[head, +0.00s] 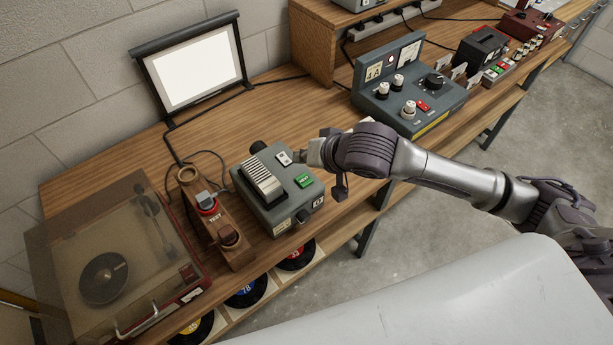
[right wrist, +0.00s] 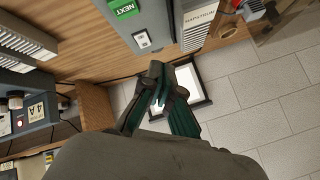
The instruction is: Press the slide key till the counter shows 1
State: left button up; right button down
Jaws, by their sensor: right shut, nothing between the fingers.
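The slide projector (head: 252,207) is a grey box with a ribbed slide tray on top. Its green NEXT key (head: 304,181) is near the right edge, and a small white piece with a dark mark (head: 284,157) is behind it. The green key also shows in the right wrist view (right wrist: 124,8). A small white window or label (head: 318,202) sits on the front; I cannot read a count on it. My right gripper (head: 309,153) is shut and empty, beside the projector's back right corner; contact cannot be told. My left gripper is not in view.
A lit white screen (head: 195,72) stands behind. A wooden TEST block (head: 215,225) and a record player (head: 115,255) are left. A grey control box (head: 440,100) with knobs is right. Cables run along the wooden bench (head: 270,105). Records lie on the shelf below.

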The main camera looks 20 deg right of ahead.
jog(key=w+d, duration=0.1)
jog(key=m+b, duration=0.1)
jog(key=b, duration=0.7)
send_over(306, 181)
notch_tip(306, 181, down, 6)
jog(key=shift+d+r, duration=0.1)
jog(key=shift+r, duration=0.15)
jog(key=shift+f+b, duration=0.35)
jog(key=shift+f, duration=0.8)
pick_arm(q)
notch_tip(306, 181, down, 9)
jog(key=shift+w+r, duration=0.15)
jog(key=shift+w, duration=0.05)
pick_arm(e)
jog(key=shift+f, duration=0.2)
jog(key=shift+f, duration=0.15)
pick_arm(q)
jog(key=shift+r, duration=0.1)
